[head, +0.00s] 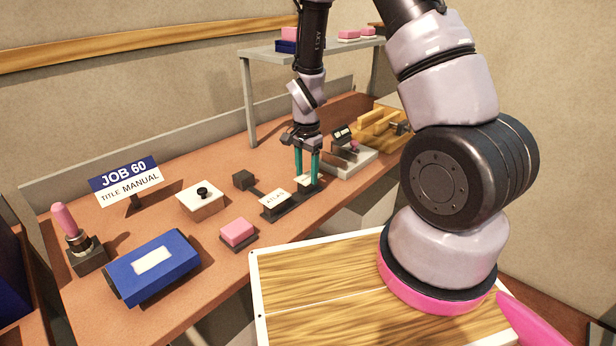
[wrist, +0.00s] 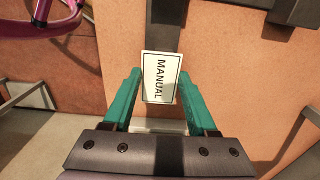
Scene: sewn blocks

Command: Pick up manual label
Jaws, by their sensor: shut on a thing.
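The manual label (wrist: 160,77) is a white card printed "MANUAL" in black. In the wrist view it lies between the two teal fingers of my gripper (wrist: 160,88). The fingers are shut on it. In the head view my gripper (head: 307,178) points down at the right end of a dark stand, with the label (head: 304,179) small and partly hidden between the fingertips. I cannot tell whether the label still touches the stand. A second white label (head: 276,200), which seems to read "ATLAS", sits on a dark block left of my gripper.
A sign (head: 126,184) reads "JOB 60, TITLE MANUAL". A blue block (head: 152,268), a pink block (head: 238,233), a white box with a black knob (head: 201,199) and a pink-handled tool (head: 68,222) stand to the left. A grey shelf (head: 262,50) rises behind. The bench front is fairly clear.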

